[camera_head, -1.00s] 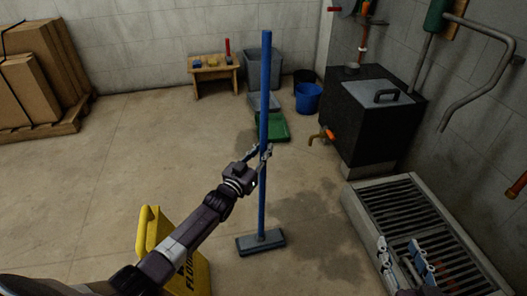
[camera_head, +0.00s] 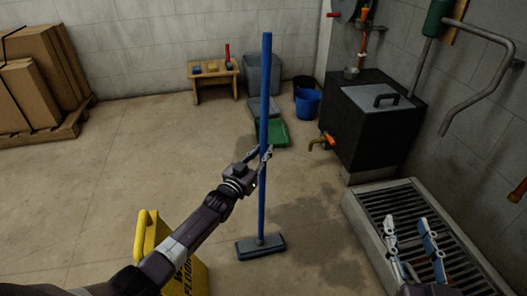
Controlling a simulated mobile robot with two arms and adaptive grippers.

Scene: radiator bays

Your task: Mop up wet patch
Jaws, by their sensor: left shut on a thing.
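A mop with a long blue handle (camera_head: 265,95) and a flat grey head (camera_head: 261,246) stands nearly upright on the concrete floor. My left gripper (camera_head: 262,157) is shut on the handle, around its middle. Dark wet patches lie on the floor; one (camera_head: 325,215) spreads to the right of the mop, between its head and the floor grate. My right gripper (camera_head: 410,232) is at the lower right above the grate, with its two fingers apart and nothing between them.
A yellow floor sign (camera_head: 149,232) stands left of the mop, partly behind my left arm. The metal grate (camera_head: 383,203) and a black tank (camera_head: 372,125) with an orange tap are at right. A blue bucket (camera_head: 307,104), green tray (camera_head: 277,133) and wooden stool (camera_head: 213,85) stand farther back.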

